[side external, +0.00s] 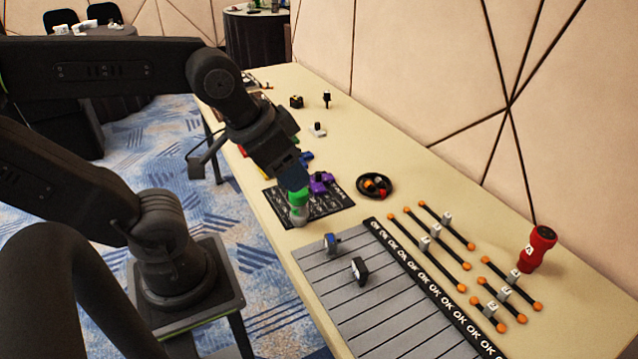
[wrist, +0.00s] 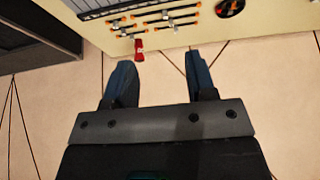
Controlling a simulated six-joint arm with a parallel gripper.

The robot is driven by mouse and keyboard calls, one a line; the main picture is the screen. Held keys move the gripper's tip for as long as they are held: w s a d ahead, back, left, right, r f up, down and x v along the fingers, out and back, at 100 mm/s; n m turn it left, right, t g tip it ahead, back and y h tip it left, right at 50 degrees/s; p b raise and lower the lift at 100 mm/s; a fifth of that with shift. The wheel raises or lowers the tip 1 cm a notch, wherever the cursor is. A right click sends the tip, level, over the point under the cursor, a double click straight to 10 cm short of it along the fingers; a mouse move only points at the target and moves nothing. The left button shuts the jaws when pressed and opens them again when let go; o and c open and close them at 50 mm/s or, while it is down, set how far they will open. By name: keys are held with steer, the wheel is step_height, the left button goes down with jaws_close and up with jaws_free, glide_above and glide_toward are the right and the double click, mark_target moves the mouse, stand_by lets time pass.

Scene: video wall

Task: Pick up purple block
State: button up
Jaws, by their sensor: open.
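The purple block (side external: 320,183) lies on a black printed mat (side external: 333,205) on the table, in the side external view. My gripper (side external: 292,184) is above the mat, to the left of the purple block in that picture. In the wrist view my gripper (wrist: 160,72) has its two blue fingers wide apart, with nothing between them. The purple block does not show in the wrist view. A green and grey piece (side external: 298,205) shows just below my gripper; I cannot tell whether they touch.
Blue pieces (side external: 306,157) are partly hidden behind my gripper. A round black tray (side external: 374,186) stands right of the mat. A slatted grey panel (side external: 390,300), orange-ended rods (side external: 440,250) and a red cylinder (side external: 537,248) are nearer the front right.

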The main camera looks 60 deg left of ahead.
steer(key=w+a+n+g+y, duration=0.1)
steer(key=w+a+n+y, duration=0.1)
steer(key=w+a+n, duration=0.6)
steer(key=n+g+y, duration=0.3)
steer(key=n+g, duration=0.1)
steer(key=n, duration=0.4)
glide_above(319, 173)
steer(key=d, duration=0.2)
steer(key=f, duration=2.7)
steer(key=shift+s+f, duration=0.2)
steer(key=shift+s, duration=0.1)
steer(key=shift+h, duration=0.3)
steer(key=shift+x, duration=3.15)
steer(key=shift+w, duration=0.1)
jaws_close()
